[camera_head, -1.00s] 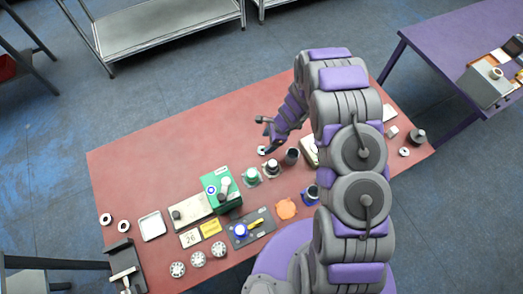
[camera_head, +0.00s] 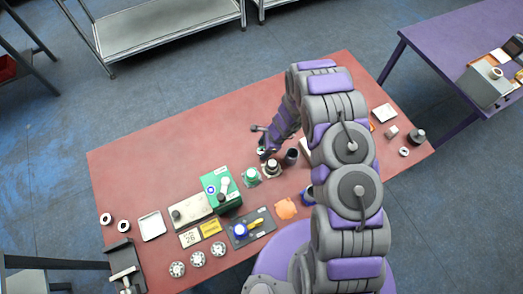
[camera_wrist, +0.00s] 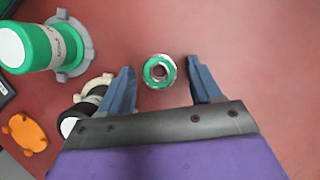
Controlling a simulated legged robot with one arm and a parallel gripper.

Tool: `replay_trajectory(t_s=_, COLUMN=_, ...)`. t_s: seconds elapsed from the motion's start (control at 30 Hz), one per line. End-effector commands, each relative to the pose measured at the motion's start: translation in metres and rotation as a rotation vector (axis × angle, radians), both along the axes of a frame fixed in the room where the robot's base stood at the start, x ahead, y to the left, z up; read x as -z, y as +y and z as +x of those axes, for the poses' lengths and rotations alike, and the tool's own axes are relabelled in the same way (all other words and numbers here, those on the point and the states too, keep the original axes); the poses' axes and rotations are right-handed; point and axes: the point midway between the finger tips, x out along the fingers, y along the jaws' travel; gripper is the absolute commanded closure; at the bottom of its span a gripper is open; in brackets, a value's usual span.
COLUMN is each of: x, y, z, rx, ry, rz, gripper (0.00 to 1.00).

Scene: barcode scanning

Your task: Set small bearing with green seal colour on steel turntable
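A small ring-shaped bearing with a green seal (camera_wrist: 159,71) lies flat on the red table, with a steel rim and an open centre. My gripper (camera_wrist: 164,76) is open, with its two blue fingers on either side of the bearing and a gap at each side. In the head view my gripper (camera_head: 262,146) points down over the table's far middle part and largely hides the bearing. I cannot tell for sure which item is the steel turntable.
A green cylinder on a grey base (camera_wrist: 42,48) and a black-and-white part (camera_wrist: 85,110) stand left of my gripper. An orange part (camera_wrist: 27,133), a green box (camera_head: 221,190) and several flanges (camera_head: 198,259) are also out. The far left table is clear.

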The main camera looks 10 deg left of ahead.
Motion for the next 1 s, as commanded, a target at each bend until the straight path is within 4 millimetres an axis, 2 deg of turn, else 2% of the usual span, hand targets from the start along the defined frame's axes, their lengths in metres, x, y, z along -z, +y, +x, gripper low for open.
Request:
replay_trajectory(t_s=0.07, x=0.001, y=0.000, z=-0.001, rx=0.000, ry=0.002, rz=-0.002, gripper=0.51)
replay_trajectory(t_s=0.53, x=0.001, y=0.001, z=-0.001, rx=-0.001, ry=0.002, rz=-0.002, gripper=0.95)
replay_trajectory(t_s=0.77, x=0.000, y=0.001, z=-0.001, rx=-0.001, ry=0.002, rz=-0.002, gripper=0.95)
replay_trajectory(t_s=1.0, x=-0.018, y=0.001, z=0.000, rx=-0.001, ry=-0.001, rz=-0.001, gripper=0.95)
